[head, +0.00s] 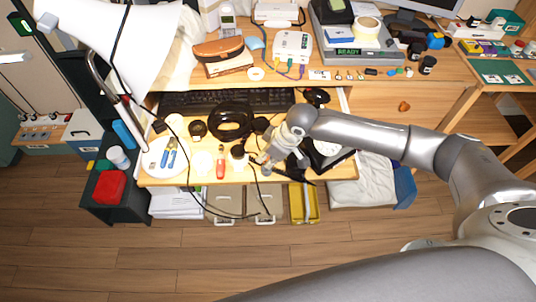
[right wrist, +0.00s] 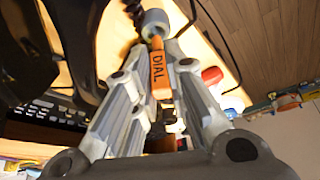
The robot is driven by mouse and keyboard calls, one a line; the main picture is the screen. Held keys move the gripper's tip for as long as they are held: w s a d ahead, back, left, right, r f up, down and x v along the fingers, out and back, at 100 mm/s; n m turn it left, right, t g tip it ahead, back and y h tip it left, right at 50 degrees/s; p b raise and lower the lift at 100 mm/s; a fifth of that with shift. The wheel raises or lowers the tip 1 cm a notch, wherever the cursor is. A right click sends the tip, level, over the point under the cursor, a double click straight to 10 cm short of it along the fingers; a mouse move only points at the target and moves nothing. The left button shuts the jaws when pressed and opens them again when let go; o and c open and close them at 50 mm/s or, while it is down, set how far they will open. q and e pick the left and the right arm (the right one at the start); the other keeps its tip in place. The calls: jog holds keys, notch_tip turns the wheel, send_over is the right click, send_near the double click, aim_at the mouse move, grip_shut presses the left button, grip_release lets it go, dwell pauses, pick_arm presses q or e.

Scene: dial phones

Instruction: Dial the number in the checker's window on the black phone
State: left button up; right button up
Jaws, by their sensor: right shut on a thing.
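A black phone (head: 335,160) with a pale round dial sits at the right front of the desk, partly hidden by my right arm. A grey checker (head: 365,55) on the back shelf has a green window (head: 348,52) reading "READY". My right gripper (head: 270,160) is low over the front of the desk, just left of the phone. In the right wrist view it is shut on an orange stick (right wrist: 158,68) marked "DIAL", with a grey rounded end. Black parts and a coiled cord show beside its tip; contact cannot be told. My left gripper is not in view.
A keyboard (head: 225,101), a black ring-shaped item (head: 231,124), a red-handled tool (head: 220,163) and blue pliers (head: 169,153) lie left of the gripper. A white lamp (head: 105,45) overhangs the left. Black cables hang over the front edge. A yellow bin (head: 304,204) stands below.

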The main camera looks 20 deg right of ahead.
jog(key=shift+f+b, duration=0.55)
jog(key=shift+f, duration=0.75)
jog(key=o, duration=0.8)
jog(key=v, duration=1.2)
jog(key=shift+r, duration=0.1)
jog(key=shift+a, duration=0.1)
